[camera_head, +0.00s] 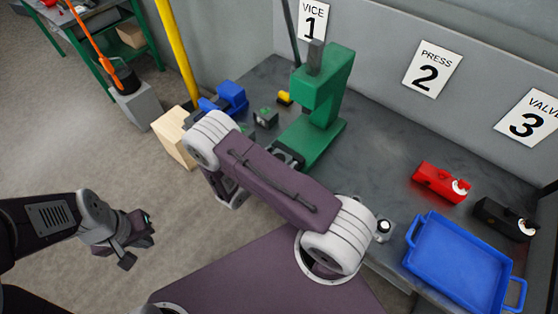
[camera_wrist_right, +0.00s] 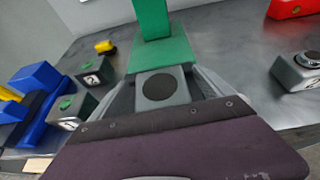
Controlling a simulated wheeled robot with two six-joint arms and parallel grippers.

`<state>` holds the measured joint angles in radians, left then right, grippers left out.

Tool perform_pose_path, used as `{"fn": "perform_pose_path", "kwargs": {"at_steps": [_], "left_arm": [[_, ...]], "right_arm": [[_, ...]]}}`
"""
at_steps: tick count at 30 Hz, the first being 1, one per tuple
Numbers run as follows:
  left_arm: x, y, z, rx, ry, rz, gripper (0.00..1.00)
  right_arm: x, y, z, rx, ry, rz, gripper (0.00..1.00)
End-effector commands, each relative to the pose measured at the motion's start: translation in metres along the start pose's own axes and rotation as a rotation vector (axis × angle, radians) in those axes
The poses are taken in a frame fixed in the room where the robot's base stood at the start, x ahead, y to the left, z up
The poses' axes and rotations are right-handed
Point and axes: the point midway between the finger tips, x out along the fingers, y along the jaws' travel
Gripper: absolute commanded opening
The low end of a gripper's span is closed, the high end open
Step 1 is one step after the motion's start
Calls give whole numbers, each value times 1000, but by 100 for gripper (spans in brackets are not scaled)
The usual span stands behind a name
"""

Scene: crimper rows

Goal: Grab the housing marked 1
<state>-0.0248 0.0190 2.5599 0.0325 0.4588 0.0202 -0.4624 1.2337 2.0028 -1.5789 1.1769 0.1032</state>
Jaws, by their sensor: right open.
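The housing marked 1 (camera_wrist_right: 70,109) is a small grey block with a green top and a "1" label, left in the right wrist view. A similar housing marked 2 (camera_wrist_right: 97,72) stands just behind it. My right gripper (camera_wrist_right: 163,76) is open, its fingers on either side of a grey block with a black disc (camera_wrist_right: 158,88) at the foot of the green press (camera_wrist_right: 172,50). I cannot tell whether they touch it. Housing 1 is outside the fingers, to their left. My forearm hides the right fingers in the head view. My left gripper (camera_head: 140,241) appears open and empty above the floor.
A blue vice (camera_head: 232,97) stands left of the housings, near a yellow piece (camera_head: 284,98). A red fixture (camera_head: 440,182), a black fixture (camera_head: 503,219) and a blue tray (camera_head: 412,262) are at the right. The grey bench between press and red fixture is clear.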

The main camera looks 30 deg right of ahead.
Motion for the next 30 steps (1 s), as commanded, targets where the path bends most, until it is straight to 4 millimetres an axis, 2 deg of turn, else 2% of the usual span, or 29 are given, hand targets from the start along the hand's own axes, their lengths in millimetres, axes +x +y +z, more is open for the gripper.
{"fn": "perform_pose_path", "kwargs": {"at_steps": [2,9,11,12,23,30], "left_arm": [[0,0,0,0,0,0,0],[0,0,0,0,0,0,0],[0,0,0,0,0,0,0],[0,0,0,0,0,0,0],[2,0,0,0,0,0,0],[12,0,1,0,0,0,0]], "right_arm": [[0,0,0,0,0,0,88],[0,0,0,0,0,0,21],[0,0,0,0,0,0,5],[0,0,0,-1,0,0,0],[-2,1,5,2,-2,1,0],[-13,1,31,4,-2,1,0]]}}
